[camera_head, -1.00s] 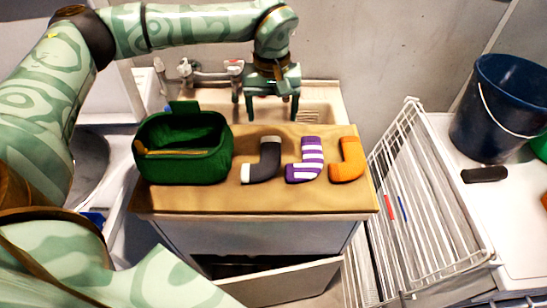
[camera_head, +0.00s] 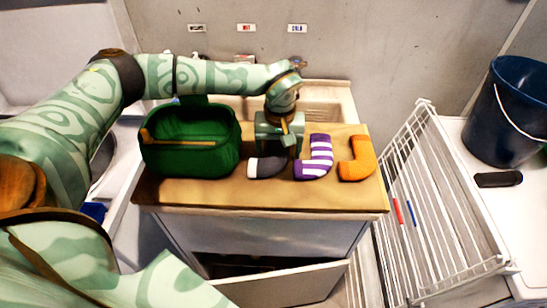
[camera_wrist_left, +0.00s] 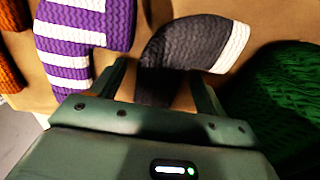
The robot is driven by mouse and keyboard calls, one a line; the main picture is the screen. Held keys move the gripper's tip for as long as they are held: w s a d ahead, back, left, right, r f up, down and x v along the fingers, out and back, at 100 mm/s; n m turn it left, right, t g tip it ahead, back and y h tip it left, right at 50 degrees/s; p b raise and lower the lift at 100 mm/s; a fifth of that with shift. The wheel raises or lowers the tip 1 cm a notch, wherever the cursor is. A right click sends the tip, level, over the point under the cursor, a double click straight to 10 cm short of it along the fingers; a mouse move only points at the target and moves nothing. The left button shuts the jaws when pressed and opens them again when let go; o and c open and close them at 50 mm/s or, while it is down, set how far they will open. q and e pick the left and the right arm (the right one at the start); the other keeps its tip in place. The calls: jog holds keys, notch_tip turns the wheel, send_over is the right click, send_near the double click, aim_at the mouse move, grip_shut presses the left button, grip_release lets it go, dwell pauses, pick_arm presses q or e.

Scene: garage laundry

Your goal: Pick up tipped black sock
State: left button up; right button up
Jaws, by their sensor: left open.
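The black sock (camera_head: 266,167) is dark grey-black with a white toe and lies on the wooden counter top. My left gripper (camera_head: 279,147) is over its upper part and hides much of it in the head view. In the left wrist view the sock (camera_wrist_left: 190,50) shows its white band at the right. There my left gripper (camera_wrist_left: 162,85) is open, with one finger at each side of the sock's dark part. Whether the fingers touch it I cannot tell. My right gripper is not in view.
A purple-and-white striped sock (camera_head: 315,160) lies close to the right of the gripper, and an orange sock (camera_head: 357,160) lies beyond it. A green basket (camera_head: 190,150) stands close on the left. A white drying rack (camera_head: 440,210) and a dark blue bucket (camera_head: 497,120) are at the right.

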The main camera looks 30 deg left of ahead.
pick_arm(q)
jog(key=c, duration=1.1)
jog(key=shift+o, duration=0.2)
jog(key=shift+r, duration=0.15)
